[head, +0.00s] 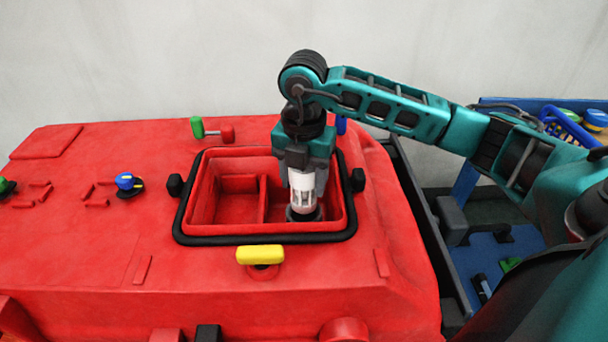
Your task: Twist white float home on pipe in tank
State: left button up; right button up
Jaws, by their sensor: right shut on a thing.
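The white float (302,190) is upright over the right compartment of the open tank (202,205) in the red machine. My right gripper (301,172) points down from above and is shut on the float's upper part. A dark round fitting (304,214) shows right under the float, at the place of the pipe. I cannot tell whether the float is seated on it, and the pipe itself is mostly hidden. My left gripper is not in view.
A black rim (215,240) surrounds the tank opening, with black knobs (175,186) at its sides. A yellow handle (260,254) is in front and a green and red handle (212,130) behind. A blue basket (568,130) stands far right.

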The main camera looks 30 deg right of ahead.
jog(key=shift+f, duration=0.25)
jog(key=shift+f+b, duration=0.45)
jog(key=shift+f, duration=0.15)
jog(key=shift+f, duration=0.1)
dwell(0.3)
jog(key=shift+f+b, duration=0.3)
jog(key=shift+f, duration=0.05)
jog(key=shift+f, duration=0.1)
dwell(0.4)
jog(key=shift+m+p, duration=0.4)
jog(key=shift+m, duration=0.7)
